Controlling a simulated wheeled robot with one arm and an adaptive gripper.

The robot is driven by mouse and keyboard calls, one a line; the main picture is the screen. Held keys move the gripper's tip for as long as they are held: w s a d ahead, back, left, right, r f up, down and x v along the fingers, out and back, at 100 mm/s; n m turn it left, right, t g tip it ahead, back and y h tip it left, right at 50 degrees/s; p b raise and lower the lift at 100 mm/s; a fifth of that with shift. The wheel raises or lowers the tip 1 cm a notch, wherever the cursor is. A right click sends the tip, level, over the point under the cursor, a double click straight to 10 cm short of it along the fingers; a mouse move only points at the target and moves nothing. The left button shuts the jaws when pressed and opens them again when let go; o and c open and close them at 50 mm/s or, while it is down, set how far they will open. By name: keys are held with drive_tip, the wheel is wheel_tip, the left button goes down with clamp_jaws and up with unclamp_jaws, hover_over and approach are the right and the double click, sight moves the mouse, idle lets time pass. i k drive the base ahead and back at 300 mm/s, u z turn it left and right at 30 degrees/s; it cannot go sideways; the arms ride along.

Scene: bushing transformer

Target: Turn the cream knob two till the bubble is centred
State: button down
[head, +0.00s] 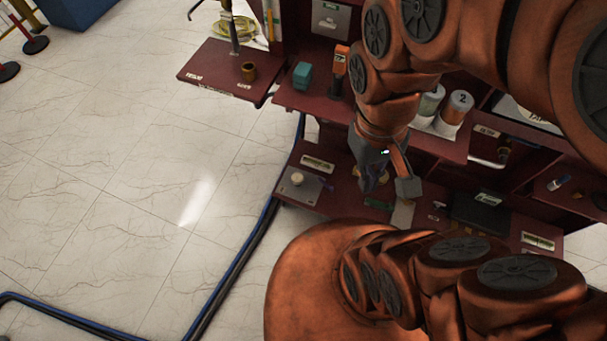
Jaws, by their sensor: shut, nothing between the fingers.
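A small cream round thing (297,178), which may be a cream knob, is at the left end of the lower dark red bench. No number on it is readable. My gripper (371,186) points down over the middle of this bench, to the right of the cream thing and apart from it. It is shut and holds nothing. Small items below and around its fingertips are partly hidden by it. I cannot make out a bubble or its position.
Teal box (302,75), orange device (340,68) and pale cylinders (457,107) stand on the upper shelf, close to my arm. A black case (481,213) lies right on the lower bench.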

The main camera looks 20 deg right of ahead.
sight(297, 180)
drive_tip(key=z, duration=0.25)
drive_tip(key=k, duration=1.1)
drive_tip(key=u, duration=0.25)
